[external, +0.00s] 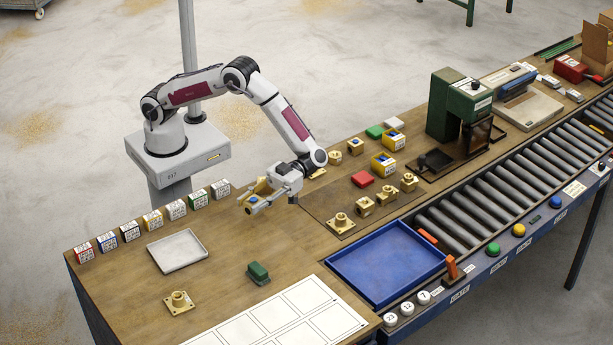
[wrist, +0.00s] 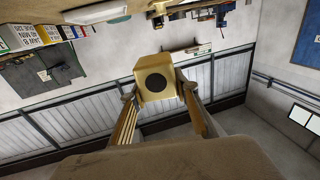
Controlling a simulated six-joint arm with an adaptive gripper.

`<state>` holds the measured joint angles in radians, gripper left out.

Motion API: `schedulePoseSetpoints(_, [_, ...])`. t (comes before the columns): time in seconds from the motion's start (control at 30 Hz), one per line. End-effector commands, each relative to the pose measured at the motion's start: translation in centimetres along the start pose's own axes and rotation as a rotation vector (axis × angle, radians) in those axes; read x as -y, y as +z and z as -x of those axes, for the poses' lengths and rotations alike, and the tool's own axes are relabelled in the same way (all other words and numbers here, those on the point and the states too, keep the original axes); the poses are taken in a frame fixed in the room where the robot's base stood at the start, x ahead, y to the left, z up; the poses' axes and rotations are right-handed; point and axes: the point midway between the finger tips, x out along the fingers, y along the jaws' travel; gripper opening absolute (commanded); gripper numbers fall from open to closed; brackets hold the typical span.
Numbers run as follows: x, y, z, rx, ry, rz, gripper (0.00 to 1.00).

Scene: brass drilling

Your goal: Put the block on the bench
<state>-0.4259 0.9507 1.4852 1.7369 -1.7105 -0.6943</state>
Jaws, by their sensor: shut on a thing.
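My gripper (wrist: 158,97) is shut on a brass block (wrist: 154,76). The block sits between the two fingertips in the wrist view, with a dark round hole in its facing side. In the external view my gripper (external: 254,200) is above the wooden bench (external: 120,265), tilted so its fingers point left. The brass block is small there and partly hidden by the fingers. I cannot tell exactly how high it is above the bench.
A pale tray (external: 178,251), a green block (external: 258,272) and a brass flanged part (external: 178,302) are on the bench. A row of labelled boxes (external: 153,220) lines the back edge. A blue tray (external: 385,262) and several brass parts (external: 364,206) stand right. Bare wood lies between.

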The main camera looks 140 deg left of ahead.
Motion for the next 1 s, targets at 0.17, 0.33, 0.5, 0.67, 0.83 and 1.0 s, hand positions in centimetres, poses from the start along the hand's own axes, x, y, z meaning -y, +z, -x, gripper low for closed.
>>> schedulePoseSetpoints(0.17, [0.7, -0.2, 4.0, -0.002, -0.07, -0.001, 0.0])
schedulePoseSetpoints(0.33, [0.6, -0.1, 8.2, -0.003, -0.152, 0.0, 0.0])
schedulePoseSetpoints(0.5, [0.1, 0.3, 12.3, -0.002, -0.248, 0.0, 0.0])
schedulePoseSetpoints(0.67, [-0.7, 0.7, 15.9, -0.002, -0.343, -0.001, 0.0])
schedulePoseSetpoints(0.83, [-1.8, 1.2, 19.6, -0.003, -0.454, 0.001, 0.0])
schedulePoseSetpoints(1.0, [-3.3, 1.7, 23.1, -0.003, -0.572, 0.001, 0.0])
